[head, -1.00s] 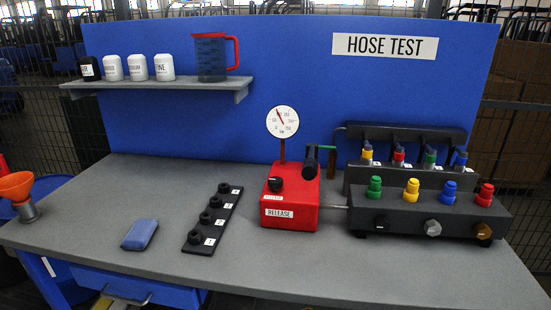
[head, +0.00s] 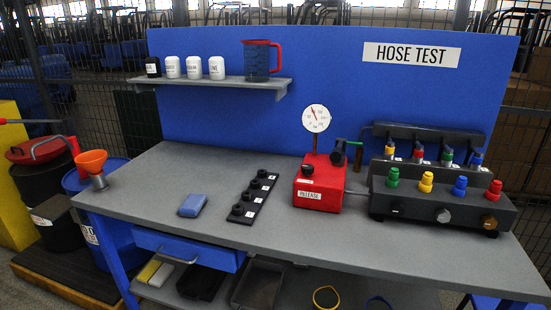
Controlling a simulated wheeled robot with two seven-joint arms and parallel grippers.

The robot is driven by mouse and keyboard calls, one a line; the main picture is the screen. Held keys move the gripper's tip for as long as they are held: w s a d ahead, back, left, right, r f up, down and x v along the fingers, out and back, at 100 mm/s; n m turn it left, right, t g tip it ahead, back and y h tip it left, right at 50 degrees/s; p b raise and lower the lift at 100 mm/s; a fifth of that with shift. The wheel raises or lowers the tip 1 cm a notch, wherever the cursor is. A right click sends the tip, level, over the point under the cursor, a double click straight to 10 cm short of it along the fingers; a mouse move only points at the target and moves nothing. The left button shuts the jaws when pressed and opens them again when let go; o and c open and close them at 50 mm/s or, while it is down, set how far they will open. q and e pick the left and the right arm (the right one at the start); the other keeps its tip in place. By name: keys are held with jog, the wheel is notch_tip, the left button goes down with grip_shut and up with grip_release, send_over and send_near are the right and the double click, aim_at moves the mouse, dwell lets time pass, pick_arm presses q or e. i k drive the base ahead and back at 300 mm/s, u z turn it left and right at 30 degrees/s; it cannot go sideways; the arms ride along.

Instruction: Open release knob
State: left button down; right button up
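The red release box (head: 318,184) stands on the grey workbench right of centre, with a white RELEASE label on its front. A small black knob (head: 307,169) sits on its top left; I cannot tell whether it is turned open or closed. A round white gauge (head: 316,118) rises on a stem behind the box. A black handle (head: 338,158) with a green part stands at the box's right side. Neither of my grippers is in view.
A black manifold (head: 430,209) with coloured caps stands right of the box. A black strip (head: 253,198) with several knobs and a blue sponge (head: 192,205) lie to the left. An orange funnel (head: 91,162) is at the left edge. The front of the workbench (head: 300,236) is clear.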

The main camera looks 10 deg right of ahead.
aim_at(308, 170)
jog(key=u, duration=0.3)
jog(key=i, duration=0.85)
jog(key=z, duration=0.25)
